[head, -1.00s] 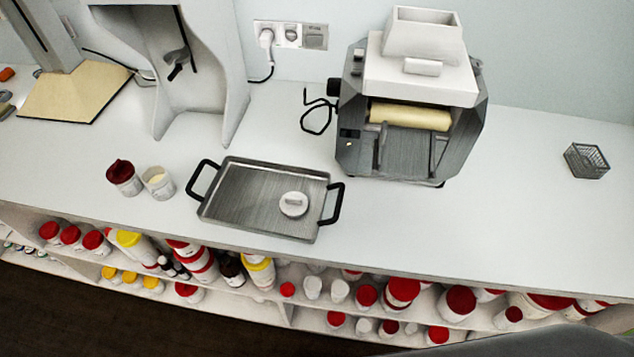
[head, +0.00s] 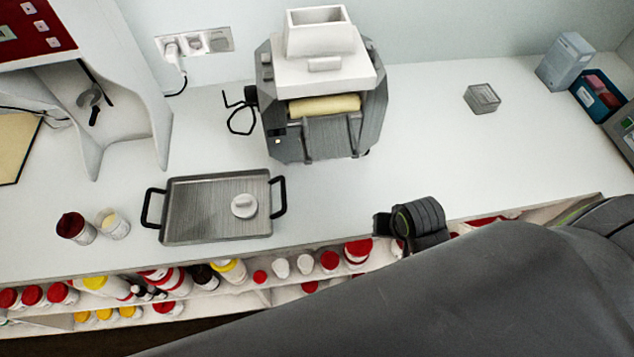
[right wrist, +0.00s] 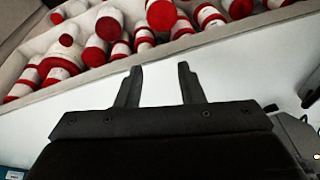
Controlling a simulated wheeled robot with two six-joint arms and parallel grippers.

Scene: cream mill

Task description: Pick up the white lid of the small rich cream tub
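The white lid (head: 244,206) with a raised grip lies on the right part of the metal tray (head: 190,226). To the left of the tray stand two small open tubs, one dark red inside (head: 74,228) and one with pale cream (head: 113,224). My right gripper (right wrist: 160,84) is open and empty in the right wrist view, over the counter near its front edge. In the head view my right arm comes in from the right, and its wrist is well to the right of the tray. My left gripper is not in view.
A roller mill (head: 320,110) with a white hopper stands behind the tray. Shelves with several red-capped jars (head: 357,250) run below the counter.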

